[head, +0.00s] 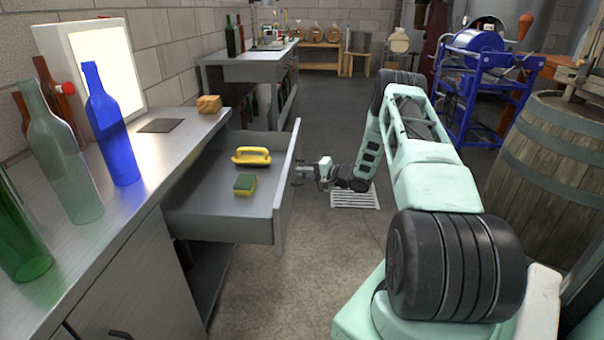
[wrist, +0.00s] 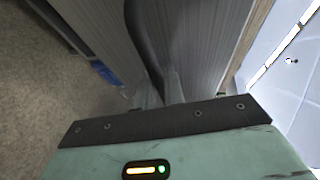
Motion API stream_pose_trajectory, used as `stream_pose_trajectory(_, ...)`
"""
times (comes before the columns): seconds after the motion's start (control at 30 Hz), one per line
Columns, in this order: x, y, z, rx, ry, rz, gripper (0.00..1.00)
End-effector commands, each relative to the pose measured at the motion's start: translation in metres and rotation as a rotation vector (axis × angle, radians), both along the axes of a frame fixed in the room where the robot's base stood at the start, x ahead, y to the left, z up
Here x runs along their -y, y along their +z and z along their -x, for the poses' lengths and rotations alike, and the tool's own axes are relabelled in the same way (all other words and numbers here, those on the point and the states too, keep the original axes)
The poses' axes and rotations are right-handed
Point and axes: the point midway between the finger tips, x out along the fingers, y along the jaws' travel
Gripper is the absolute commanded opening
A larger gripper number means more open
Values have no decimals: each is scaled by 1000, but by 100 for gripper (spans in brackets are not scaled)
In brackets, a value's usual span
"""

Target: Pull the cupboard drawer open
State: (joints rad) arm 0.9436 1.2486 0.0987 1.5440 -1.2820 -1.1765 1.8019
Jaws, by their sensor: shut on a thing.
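The cupboard drawer (head: 245,222) stands well out from the cupboard (head: 140,290) under the steel worktop, in the head view. A yellow-handled tool (head: 251,156) and a green and yellow sponge (head: 245,185) lie inside it. My gripper (head: 301,172) is at the outer side of the drawer's front panel (head: 288,188). In the wrist view, my gripper (wrist: 160,92) is shut on the dark curved drawer handle (wrist: 143,40), beside the grey drawer front (wrist: 195,50). The grip on the handle is small and partly hidden in the head view.
Several bottles, including a blue one (head: 112,130), stand on the worktop (head: 150,165) near a bright light panel (head: 100,65). A wooden barrel (head: 545,160) and a blue machine (head: 480,75) stand at right. The floor (head: 300,290) before the drawer is clear.

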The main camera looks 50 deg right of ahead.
Motion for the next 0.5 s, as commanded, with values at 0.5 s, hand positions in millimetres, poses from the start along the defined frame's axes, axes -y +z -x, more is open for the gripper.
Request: stream_pose_trajectory(0.5, 1, 1, 3, -1, -1, 0, 19)
